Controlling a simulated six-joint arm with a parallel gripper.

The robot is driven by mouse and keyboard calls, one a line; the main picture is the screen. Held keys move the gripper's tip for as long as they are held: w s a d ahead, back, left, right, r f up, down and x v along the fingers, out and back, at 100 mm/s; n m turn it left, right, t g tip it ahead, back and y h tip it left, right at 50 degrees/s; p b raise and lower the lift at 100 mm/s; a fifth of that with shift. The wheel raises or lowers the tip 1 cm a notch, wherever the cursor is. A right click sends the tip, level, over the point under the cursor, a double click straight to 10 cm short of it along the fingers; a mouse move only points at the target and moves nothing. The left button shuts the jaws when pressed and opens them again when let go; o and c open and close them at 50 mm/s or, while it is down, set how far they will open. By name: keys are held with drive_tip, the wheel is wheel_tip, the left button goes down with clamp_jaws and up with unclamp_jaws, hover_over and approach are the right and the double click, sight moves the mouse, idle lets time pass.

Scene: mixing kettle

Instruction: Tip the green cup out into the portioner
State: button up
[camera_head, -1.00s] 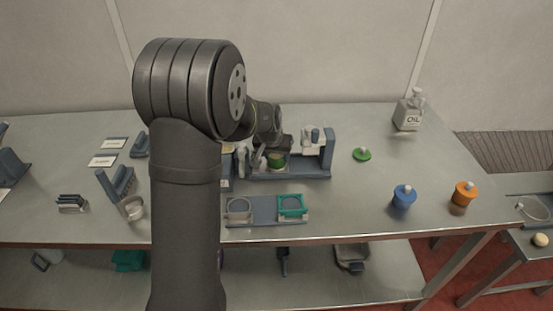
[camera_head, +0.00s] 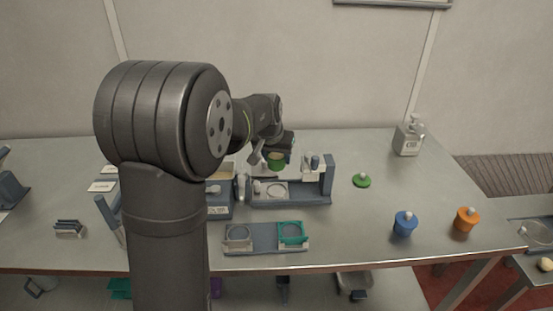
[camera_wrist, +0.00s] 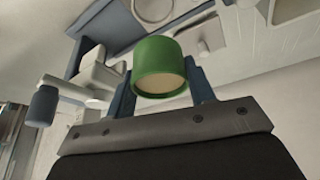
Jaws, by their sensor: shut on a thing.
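My gripper (camera_head: 268,158) is shut on the green cup (camera_head: 276,165) and holds it above a blue-grey station (camera_head: 305,199) with a round plate. In the wrist view, my gripper's fingers (camera_wrist: 160,88) sit on both sides of the green cup (camera_wrist: 158,62). A tan disc shows at the cup's near end; I cannot tell whether it is contents or base. No portioner is labelled, and I cannot tell which fixture it is. A low blue-grey tray (camera_head: 265,244) with a grey ring and a teal square holder (camera_head: 291,232) stands in front.
A green knobbed lid (camera_head: 362,181), a blue pot (camera_head: 404,224) and an orange pot (camera_head: 467,219) stand to the right. A labelled bottle (camera_head: 408,138) stands at the back right. My arm hides part of the left side. The bench between tray and blue pot is clear.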

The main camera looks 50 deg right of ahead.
drive_tip(key=n, duration=0.1)
drive_tip(key=w+n, duration=0.1)
drive_tip(key=shift+w+a+n+t, duration=0.2)
drive_tip(key=shift+a+n+t, duration=0.05)
drive_tip(key=shift+n+t, duration=0.15)
drive_tip(key=w+a+r+n+t+y, duration=0.1)
drive_tip(key=w+a+n+y, duration=0.3)
drive_tip(key=n, duration=1.1)
drive_tip(key=shift+w+r+n+t+y, duration=0.3)
drive_tip(key=shift+w+r+y, duration=0.6)
drive_tip(key=shift+w, duration=1.4)
drive_tip(key=shift+a+f, duration=0.15)
drive_tip(key=shift+f, duration=0.15)
drive_tip(key=shift+g+h, duration=0.4)
drive_tip(key=shift+g, duration=0.2)
drive_tip(key=shift+w+a+f, duration=1.3)
drive_tip(key=shift+w+a, duration=0.1)
drive_tip(key=shift+a, duration=0.05)
